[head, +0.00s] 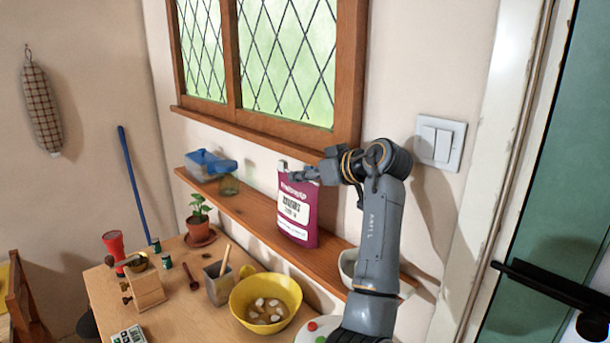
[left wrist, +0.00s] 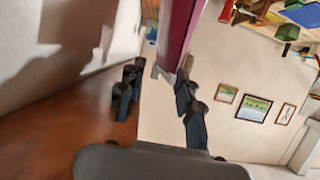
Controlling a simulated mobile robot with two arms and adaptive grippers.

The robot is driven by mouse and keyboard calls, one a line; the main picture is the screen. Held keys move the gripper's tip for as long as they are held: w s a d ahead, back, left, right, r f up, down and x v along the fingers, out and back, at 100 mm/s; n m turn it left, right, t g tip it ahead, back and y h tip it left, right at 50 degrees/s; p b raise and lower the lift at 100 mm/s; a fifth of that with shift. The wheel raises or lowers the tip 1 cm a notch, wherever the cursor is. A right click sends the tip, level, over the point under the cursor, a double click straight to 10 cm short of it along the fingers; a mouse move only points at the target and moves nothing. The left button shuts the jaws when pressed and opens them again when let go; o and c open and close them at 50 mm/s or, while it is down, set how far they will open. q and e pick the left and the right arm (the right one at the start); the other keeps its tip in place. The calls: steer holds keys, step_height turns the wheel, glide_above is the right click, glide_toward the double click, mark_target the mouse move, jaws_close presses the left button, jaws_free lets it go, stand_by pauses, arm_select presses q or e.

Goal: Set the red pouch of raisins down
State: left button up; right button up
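The red pouch of raisins (head: 298,208), magenta-red with a pale label, stands upright on the wooden shelf (head: 246,205) under the window, its base appearing to touch the board. My left gripper (head: 302,174) is at the pouch's top edge, reaching in from the right. In the left wrist view, the fingers of my left gripper (left wrist: 160,80) are spread, with the pouch (left wrist: 178,35) between them. A gap shows beside the left finger; the right finger is close to the pouch, and I cannot tell whether it touches. My right gripper is not in view.
A white bowl (head: 348,265) is right, partly behind my arm. Below, the table holds a yellow bowl (head: 250,312), a grey pot (head: 217,287) and a plant (head: 200,222). Shelf left of the pouch is clear.

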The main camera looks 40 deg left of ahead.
arm_select(q)
steer(key=w+b+v, duration=0.1)
steer(key=b+v, duration=0.4)
steer(key=v, duration=0.6)
steer(key=shift+s+d+r, duration=0.2)
steer(key=shift+s+d, duration=0.1)
steer(key=shift+s, duration=0.2)
